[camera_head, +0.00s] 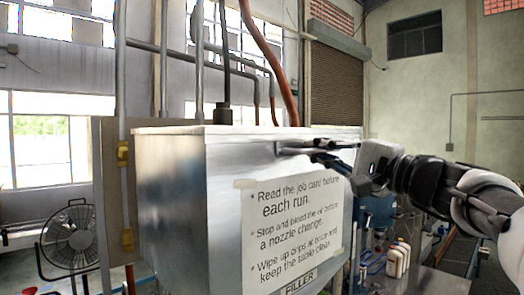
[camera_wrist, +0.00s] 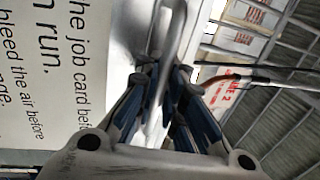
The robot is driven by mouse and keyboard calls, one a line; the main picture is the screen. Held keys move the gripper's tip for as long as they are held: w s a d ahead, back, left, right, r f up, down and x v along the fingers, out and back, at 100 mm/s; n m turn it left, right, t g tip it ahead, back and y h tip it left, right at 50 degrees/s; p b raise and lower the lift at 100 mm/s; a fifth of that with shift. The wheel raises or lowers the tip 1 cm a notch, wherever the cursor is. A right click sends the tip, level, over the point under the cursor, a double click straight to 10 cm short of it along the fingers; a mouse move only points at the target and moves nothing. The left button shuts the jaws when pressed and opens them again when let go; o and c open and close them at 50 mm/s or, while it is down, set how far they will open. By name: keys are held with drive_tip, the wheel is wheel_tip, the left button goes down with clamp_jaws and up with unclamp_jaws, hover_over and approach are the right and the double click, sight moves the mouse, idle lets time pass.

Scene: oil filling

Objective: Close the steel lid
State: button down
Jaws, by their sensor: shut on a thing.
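The steel box (camera_head: 172,200) stands in the middle of the head view, with a pale top edge (camera_head: 240,130) that looks level. I cannot tell for certain from here whether a gap remains under its lid. A metal bar handle (camera_head: 292,150) runs along the upper front of the box, above the notice. My gripper (camera_head: 325,160) reaches it from the right. In the wrist view, the blue-padded fingers of my gripper (camera_wrist: 168,98) are shut around the handle (camera_wrist: 176,32), which passes between them.
A printed notice (camera_head: 292,235) covers much of the box front. Pipes and a red hose (camera_head: 265,45) rise behind the box. A fan (camera_head: 70,240) stands at the left. White bottles (camera_head: 397,262) stand on a bench at the lower right, below my arm.

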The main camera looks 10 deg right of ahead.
drive_tip(key=c, duration=2.2)
unclamp_jaws()
drive_tip(key=shift+d, duration=0.1)
drive_tip(key=o, duration=0.4)
drive_tip(key=shift+d, duration=0.35)
drive_tip(key=shift+o, duration=0.5)
drive_tip(key=shift+a, duration=0.3)
drive_tip(key=v, duration=1.2)
drive_tip(key=shift+a, duration=0.1)
